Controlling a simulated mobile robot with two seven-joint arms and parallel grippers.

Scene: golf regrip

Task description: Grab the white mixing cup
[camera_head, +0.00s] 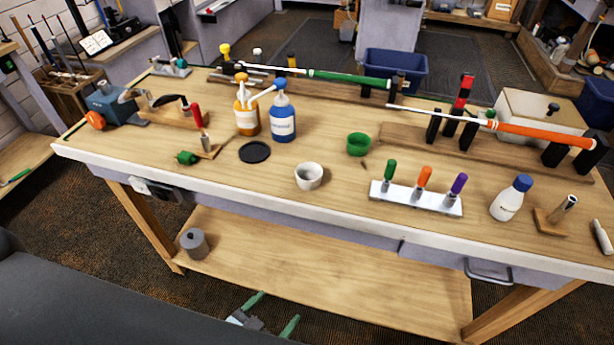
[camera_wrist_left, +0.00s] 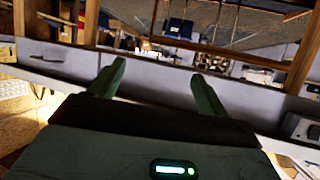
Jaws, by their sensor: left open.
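My left gripper (camera_head: 272,313) is low in front of the bench at the bottom of the head view, well below and apart from the cup. Its two green fingers are spread with nothing between them. They also show in the left wrist view (camera_wrist_left: 154,82), where I cannot make out the cup. My right gripper is in neither view.
Orange-labelled (camera_head: 247,118) and blue (camera_head: 282,119) bottles stand behind. The bench's front edge (camera_head: 240,194) and lower shelf (camera_head: 330,265) lie near my left gripper.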

